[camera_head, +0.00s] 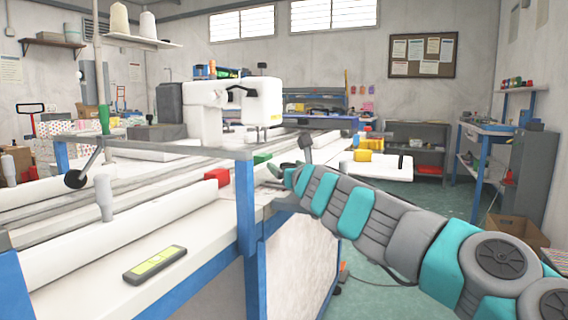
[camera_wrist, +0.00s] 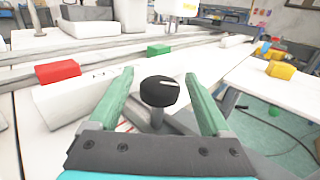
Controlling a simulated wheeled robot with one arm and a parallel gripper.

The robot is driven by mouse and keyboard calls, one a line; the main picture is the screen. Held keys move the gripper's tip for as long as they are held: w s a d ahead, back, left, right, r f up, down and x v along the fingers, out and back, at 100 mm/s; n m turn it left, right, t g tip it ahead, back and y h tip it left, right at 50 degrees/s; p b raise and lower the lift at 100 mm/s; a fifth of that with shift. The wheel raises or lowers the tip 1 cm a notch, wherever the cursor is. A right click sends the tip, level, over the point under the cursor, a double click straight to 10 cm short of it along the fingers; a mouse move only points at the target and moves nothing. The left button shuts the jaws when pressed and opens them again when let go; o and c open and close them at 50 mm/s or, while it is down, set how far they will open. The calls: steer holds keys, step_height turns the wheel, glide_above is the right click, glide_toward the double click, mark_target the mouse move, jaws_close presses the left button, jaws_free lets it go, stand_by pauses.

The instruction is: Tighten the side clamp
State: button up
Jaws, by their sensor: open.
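A black clamp knob (camera_wrist: 159,91) on a grey post stands between the two green fingers of my gripper (camera_wrist: 158,74) in the wrist view. The lower part of the clamp is hidden behind my gripper.
A red block (camera_head: 217,176) and a green block (camera_head: 262,158) sit along the rail. A ball-ended lever (camera_head: 75,179) hangs at the left. A green level (camera_head: 155,264) lies on the table front. A white sewing machine (camera_head: 205,115) stands behind. Open floor lies right.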

steer(key=shift+x, duration=1)
steer(key=c, duration=1.3)
jaws_close()
